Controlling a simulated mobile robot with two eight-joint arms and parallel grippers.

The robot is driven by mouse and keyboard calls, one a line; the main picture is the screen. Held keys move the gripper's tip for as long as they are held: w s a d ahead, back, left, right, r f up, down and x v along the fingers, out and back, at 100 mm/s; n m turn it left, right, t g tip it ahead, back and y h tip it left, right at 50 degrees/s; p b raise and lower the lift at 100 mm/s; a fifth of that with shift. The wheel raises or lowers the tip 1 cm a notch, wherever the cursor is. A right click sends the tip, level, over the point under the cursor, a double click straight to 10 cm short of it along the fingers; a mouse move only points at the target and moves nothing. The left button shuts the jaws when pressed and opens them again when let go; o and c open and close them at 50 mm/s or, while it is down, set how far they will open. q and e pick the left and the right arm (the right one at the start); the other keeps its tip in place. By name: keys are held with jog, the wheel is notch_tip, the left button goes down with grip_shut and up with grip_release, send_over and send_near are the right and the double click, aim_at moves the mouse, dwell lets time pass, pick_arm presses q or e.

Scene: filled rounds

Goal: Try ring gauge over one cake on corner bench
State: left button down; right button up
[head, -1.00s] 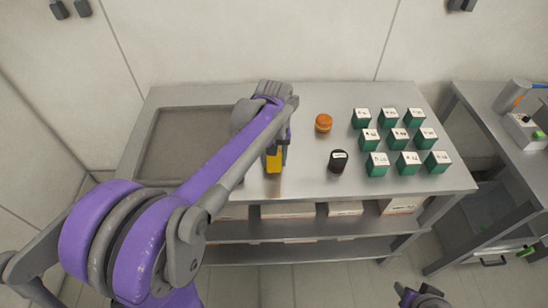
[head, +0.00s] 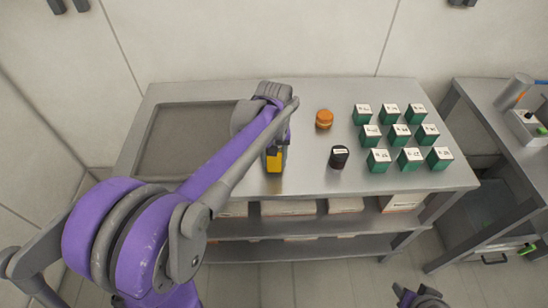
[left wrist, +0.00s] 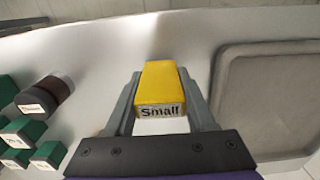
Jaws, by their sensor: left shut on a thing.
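My left gripper (head: 274,160) is shut on a yellow block (head: 274,163) over the front part of the steel bench. In the left wrist view the yellow block (left wrist: 158,84) sits between both fingers (left wrist: 160,100), with a label reading "Small" on its end. I cannot tell whether a ring is attached to it. An orange-brown layered round (head: 324,119), like a filled cake, stands on the bench to the right of the gripper, apart from it. My right gripper (head: 420,297) shows only partly at the bottom edge; its jaws are unclear.
A black labelled cylinder (head: 339,157) stands in front of the round. Several green blocks with white labelled tops (head: 401,132) stand in rows at the right. A shallow grey tray (head: 160,131) lies at the left. A second bench (head: 478,99) stands further right. Bench space around the round is clear.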

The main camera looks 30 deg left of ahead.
pick_arm(q)
jog(key=shift+f+b, duration=0.85)
jog(key=shift+f, duration=0.6)
pick_arm(e)
jog(key=shift+s+f, duration=0.2)
jog(key=shift+f, duration=0.4)
jog(key=shift+s+f, duration=0.2)
jog(key=shift+f, duration=0.35)
pick_arm(q)
jog(key=shift+r, duration=0.15)
pick_arm(e)
jog(key=shift+r, duration=0.15)
pick_arm(q)
jog(key=shift+r+p, duration=1.35)
jog(key=shift+r, duration=1)
jog(key=shift+r+p, duration=1.1)
jog(key=shift+r, duration=1.35)
pick_arm(e)
notch_tip(320, 180, up, 7)
jog(key=w, duration=0.3)
jog(key=shift+f, duration=0.2)
jog(key=shift+s, duration=0.1)
